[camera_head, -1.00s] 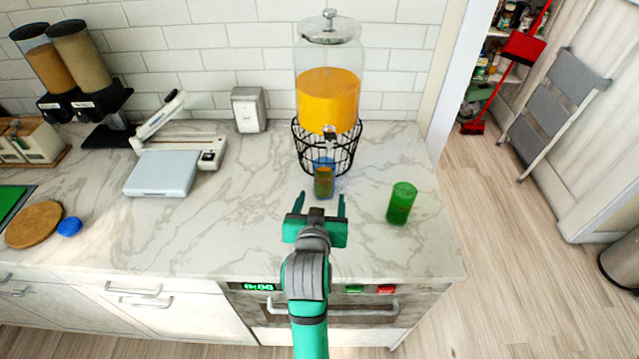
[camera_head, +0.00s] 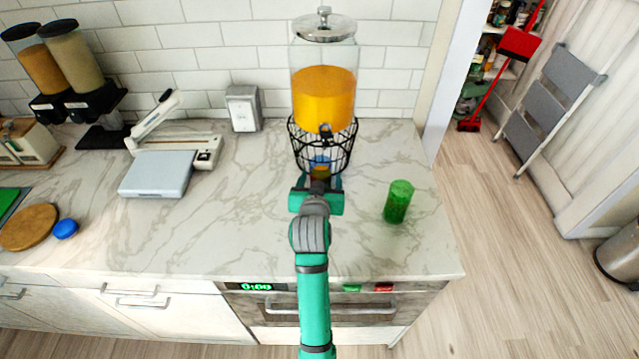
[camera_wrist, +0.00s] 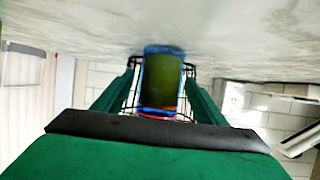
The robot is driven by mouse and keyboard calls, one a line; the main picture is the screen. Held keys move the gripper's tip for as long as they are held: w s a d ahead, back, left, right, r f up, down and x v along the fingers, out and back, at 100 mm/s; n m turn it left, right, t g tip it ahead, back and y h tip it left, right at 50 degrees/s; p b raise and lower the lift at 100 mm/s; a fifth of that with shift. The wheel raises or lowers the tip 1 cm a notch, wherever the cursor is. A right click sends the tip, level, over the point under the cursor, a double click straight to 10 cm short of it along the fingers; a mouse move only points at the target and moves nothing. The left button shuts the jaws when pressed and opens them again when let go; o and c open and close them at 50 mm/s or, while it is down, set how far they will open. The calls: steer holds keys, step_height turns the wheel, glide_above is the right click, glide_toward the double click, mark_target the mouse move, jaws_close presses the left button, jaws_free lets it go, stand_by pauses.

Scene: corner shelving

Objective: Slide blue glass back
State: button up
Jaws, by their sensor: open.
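The blue glass (camera_head: 320,168) stands upright on the counter in front of the drink dispenser's wire stand. In the head view, its lower part is hidden behind my gripper (camera_head: 319,182). In the wrist view, the glass (camera_wrist: 161,80) shows a blue edge and an olive-green middle, and sits between my two open fingers. My gripper (camera_wrist: 161,88) is low over the counter, one finger on each side of the glass with small gaps showing. I cannot tell whether anything touches it.
The drink dispenser (camera_head: 324,95) with orange liquid rests on its black wire stand (camera_head: 345,150), close behind the glass. A green glass (camera_head: 398,202) stands to the right. A scale-like device (camera_head: 156,174) is to the left. The counter (camera_head: 240,220) between is clear.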

steer(key=shift+w, duration=0.2)
steer(key=c, duration=1.4)
steer(key=shift+s+a, duration=0.1)
steer(key=shift+a, duration=0.1)
steer(key=shift+s+d, duration=0.1)
steer(key=shift+d, duration=0.2)
steer(key=shift+s, duration=1.85)
steer(key=shift+s+a+f, duration=0.1)
steer(key=shift+s+a, duration=0.1)
steer(key=shift+s, duration=0.2)
steer(key=shift+s+d, duration=0.25)
steer(key=shift+s, duration=0.5)
steer(key=shift+s+a, duration=0.1)
steer(key=shift+s, duration=0.75)
